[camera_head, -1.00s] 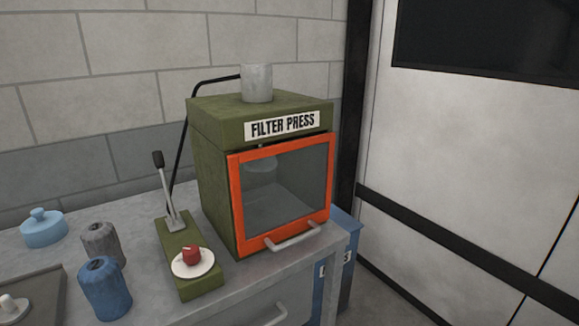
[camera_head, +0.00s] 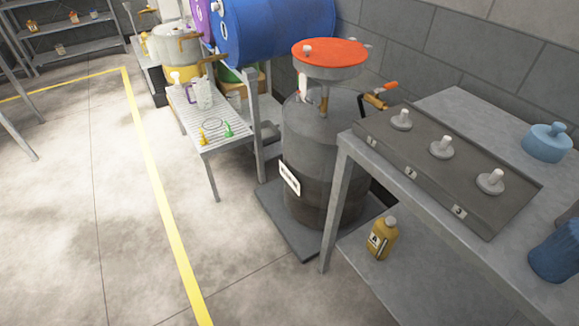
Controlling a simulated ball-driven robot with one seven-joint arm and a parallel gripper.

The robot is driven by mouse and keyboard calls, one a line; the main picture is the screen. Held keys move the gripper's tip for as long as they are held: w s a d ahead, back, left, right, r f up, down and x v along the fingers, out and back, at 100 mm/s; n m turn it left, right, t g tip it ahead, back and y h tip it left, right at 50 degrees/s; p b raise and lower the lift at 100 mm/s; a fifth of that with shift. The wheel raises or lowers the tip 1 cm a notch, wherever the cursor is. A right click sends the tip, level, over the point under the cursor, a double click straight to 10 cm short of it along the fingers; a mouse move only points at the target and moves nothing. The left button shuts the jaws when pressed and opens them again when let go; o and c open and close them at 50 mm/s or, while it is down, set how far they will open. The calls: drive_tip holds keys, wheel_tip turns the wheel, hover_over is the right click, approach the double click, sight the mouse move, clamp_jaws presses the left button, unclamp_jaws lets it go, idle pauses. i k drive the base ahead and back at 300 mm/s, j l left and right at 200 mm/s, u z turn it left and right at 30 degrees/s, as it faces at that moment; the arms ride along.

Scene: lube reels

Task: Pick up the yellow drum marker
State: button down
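A small upright yellow piece (camera_head: 203,137), which looks like the yellow drum marker, stands near the front edge of the slatted metal stand (camera_head: 202,120) left of centre. A similar green piece (camera_head: 228,129) stands just to its right. Both are small, so their fine shape is hard to tell. My gripper is not in view.
A grey drum (camera_head: 315,160) with an orange-topped lid stands on a dark base right of the stand. A workbench (camera_head: 345,150) fills the right, with a yellow bottle (camera_head: 381,238) on its lower shelf. Blue drum (camera_head: 280,30) lies behind. Open floor (camera_head: 90,210) lies left.

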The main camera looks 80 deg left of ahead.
sight(204, 141)
drive_tip(key=u, duration=1.95)
